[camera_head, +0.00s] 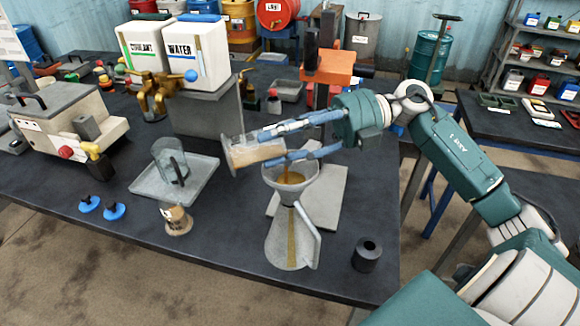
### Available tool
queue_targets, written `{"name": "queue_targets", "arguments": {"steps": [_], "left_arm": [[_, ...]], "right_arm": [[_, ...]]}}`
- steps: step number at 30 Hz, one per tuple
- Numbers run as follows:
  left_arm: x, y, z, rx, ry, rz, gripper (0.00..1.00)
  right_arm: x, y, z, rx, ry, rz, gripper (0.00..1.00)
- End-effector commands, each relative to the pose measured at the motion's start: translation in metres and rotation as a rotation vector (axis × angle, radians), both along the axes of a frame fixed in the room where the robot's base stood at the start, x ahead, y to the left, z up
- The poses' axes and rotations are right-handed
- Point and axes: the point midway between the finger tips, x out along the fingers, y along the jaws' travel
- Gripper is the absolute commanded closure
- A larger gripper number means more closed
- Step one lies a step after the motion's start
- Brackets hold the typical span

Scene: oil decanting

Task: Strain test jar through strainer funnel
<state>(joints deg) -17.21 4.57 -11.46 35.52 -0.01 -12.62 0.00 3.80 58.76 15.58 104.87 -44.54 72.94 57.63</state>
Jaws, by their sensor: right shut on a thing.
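My right gripper (264,147) reaches in from the right with its blue fingers shut on a clear jar (242,154) holding tan-brown contents. The jar is tipped nearly onto its side, just above and left of the strainer funnel (306,188). Amber liquid shows in the funnel's bowl. The funnel sits on a clear conical jug (280,246) with a handle, and a thin brown streak runs down inside the jug. My left gripper is not in view.
A grey tray (143,187) holds a clear beaker. A small labelled cup (177,220), blue discs (114,212) and a black hollow cylinder (367,256) stand near the front edge. A pale plate (328,205) lies behind the jug. White coolant and water tanks (196,62) stand behind.

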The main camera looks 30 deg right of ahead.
Motion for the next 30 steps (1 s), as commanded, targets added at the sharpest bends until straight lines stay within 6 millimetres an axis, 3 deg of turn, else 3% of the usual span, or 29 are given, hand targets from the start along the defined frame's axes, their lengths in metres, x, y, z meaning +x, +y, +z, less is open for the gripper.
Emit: {"name": "queue_targets", "arguments": {"steps": [30], "left_arm": [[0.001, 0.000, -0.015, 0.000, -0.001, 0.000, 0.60]], "right_arm": [[-0.001, -0.003, 0.007, 0.112, -0.036, -0.001, 1.00]]}}
